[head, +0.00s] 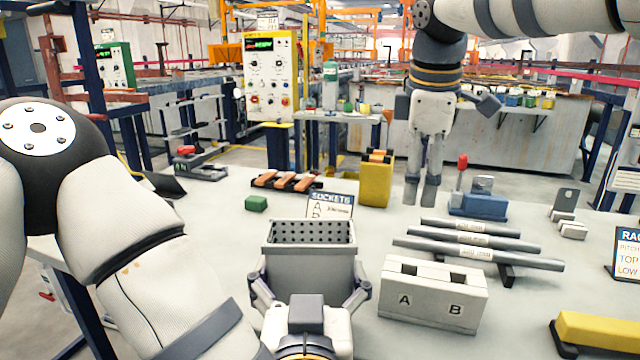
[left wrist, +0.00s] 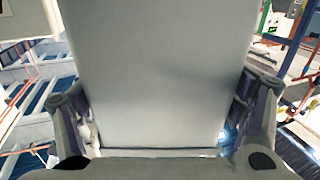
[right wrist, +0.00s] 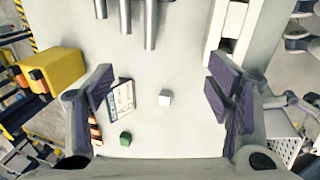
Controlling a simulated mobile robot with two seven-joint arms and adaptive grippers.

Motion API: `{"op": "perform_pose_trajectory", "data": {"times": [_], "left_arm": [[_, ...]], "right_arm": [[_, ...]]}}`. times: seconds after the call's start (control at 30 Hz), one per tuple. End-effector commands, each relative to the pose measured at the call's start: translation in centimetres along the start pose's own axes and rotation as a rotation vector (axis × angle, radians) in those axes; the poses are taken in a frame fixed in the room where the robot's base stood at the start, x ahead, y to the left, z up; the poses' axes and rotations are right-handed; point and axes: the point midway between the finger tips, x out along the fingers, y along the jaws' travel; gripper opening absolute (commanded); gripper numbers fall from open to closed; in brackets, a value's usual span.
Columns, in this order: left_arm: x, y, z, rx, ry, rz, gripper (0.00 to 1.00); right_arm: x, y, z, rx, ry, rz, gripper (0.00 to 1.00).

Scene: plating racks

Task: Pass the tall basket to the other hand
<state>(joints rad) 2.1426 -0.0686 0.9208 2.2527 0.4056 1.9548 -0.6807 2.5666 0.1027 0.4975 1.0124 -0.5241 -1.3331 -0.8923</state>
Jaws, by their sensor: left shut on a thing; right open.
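The tall basket (head: 310,268) is grey, with a perforated inside and its open top facing up in the head view. My left gripper (head: 310,287) is shut on it, one finger on each side. In the left wrist view its plain wall (left wrist: 155,75) fills the space between the fingers. In the right wrist view part of the basket (right wrist: 284,135) shows at the lower right, outside the fingers. My right gripper (head: 422,198) points down over the table, open and empty, behind and to the right of the basket. Its spread fingers show in the right wrist view (right wrist: 165,95).
A socket block marked A and B (head: 432,297) stands right of the basket, with grey bars (head: 480,245) behind it. A yellow container (head: 376,182), a SOCKETS card (head: 330,205) and a green block (head: 256,203) stand behind the basket. A yellow bar (head: 598,332) lies at front right.

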Motion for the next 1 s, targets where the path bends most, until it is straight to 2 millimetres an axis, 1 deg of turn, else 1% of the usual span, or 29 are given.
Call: {"op": "perform_pose_trajectory", "data": {"times": [0.03, 0.07, 0.1, 0.2, 0.3, 0.4, 0.43, 0.47, 0.57, 0.8, 0.9, 1.0], "left_arm": [[0.0, 0.0, -0.2, -0.002, 0.006, -0.001, 0.53], [0.0, 0.0, -0.2, -0.002, 0.006, -0.001, 0.53], [0.0, 0.0, -0.2, -0.002, 0.006, -0.001, 0.53], [0.0, 0.0, -0.2, -0.002, 0.005, -0.001, 0.53], [0.0, 0.0, -0.2, -0.002, 0.005, -0.001, 0.53], [0.0, 0.0, -0.2, -0.002, 0.005, -0.001, 0.53], [0.0, 0.0, -0.2, -0.002, 0.005, -0.001, 0.53], [0.0, 0.0, -0.2, -0.002, 0.005, -0.001, 0.53], [0.0, 0.0, -0.2, -0.002, 0.005, 0.000, 0.53], [0.0, 0.0, -0.2, -0.002, 0.005, -0.001, 0.53], [0.0, 0.0, -0.2, -0.002, 0.005, -0.001, 0.53], [0.0, 0.0, -0.2, -0.002, 0.005, -0.001, 0.53]], "right_arm": [[-1.1, -2.2, -2.5, -0.041, 0.037, -0.038, 0.74], [-1.7, -3.6, -4.0, -0.065, 0.059, -0.065, 0.74], [-2.5, -5.4, -5.7, -0.096, 0.084, -0.101, 0.74], [-4.2, -9.4, -8.9, -0.168, 0.131, -0.176, 0.74], [-5.3, -12.2, -10.7, -0.218, 0.155, -0.226, 0.74], [-5.8, -13.6, -11.5, -0.243, 0.165, -0.253, 0.74], [-5.8, -13.8, -11.6, -0.246, 0.166, -0.257, 0.74], [-5.6, -14.0, -11.7, -0.248, 0.167, -0.259, 0.74], [-4.0, -14.5, -11.9, -0.248, 0.166, -0.262, 0.74], [1.6, -16.0, -12.6, -0.247, 0.167, -0.260, 0.74], [3.4, -16.5, -12.9, -0.247, 0.167, -0.258, 0.74], [4.7, -16.8, -13.1, -0.246, 0.168, -0.257, 0.74]]}}
